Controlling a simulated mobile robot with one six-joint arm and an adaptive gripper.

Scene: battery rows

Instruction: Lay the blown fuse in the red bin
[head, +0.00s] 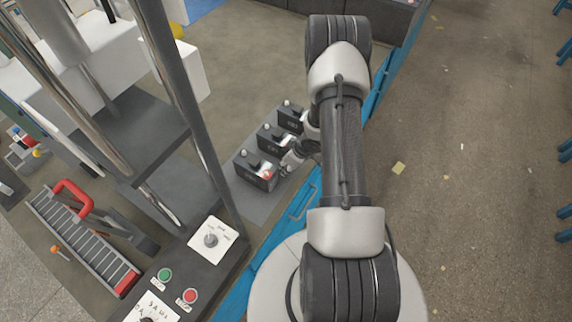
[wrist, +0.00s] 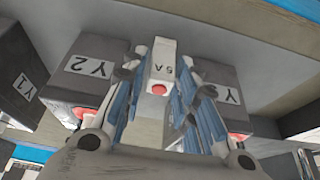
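The fuse (wrist: 162,70) is a pale block marked 5A with a red dot, upside down in the wrist view. My gripper (wrist: 164,85) has blue-padded fingers along both sides of it, with no clear gap, so it looks shut on the fuse. Behind are dark battery blocks: Y2 (wrist: 90,68) to the left and Y3 (wrist: 236,97) to the right, partly behind a finger. In the head view my gripper (head: 290,160) is low beside the battery row, its fingers too small to read. I cannot make out a red bin in either view.
Three dark batteries (head: 257,168) stand in a row on the bench, close to my gripper. A blue bench edge (head: 304,200) runs beside my arm. A steel-posted machine and a red-handled roller rack (head: 85,240) stand left. Open floor (head: 470,170) lies right.

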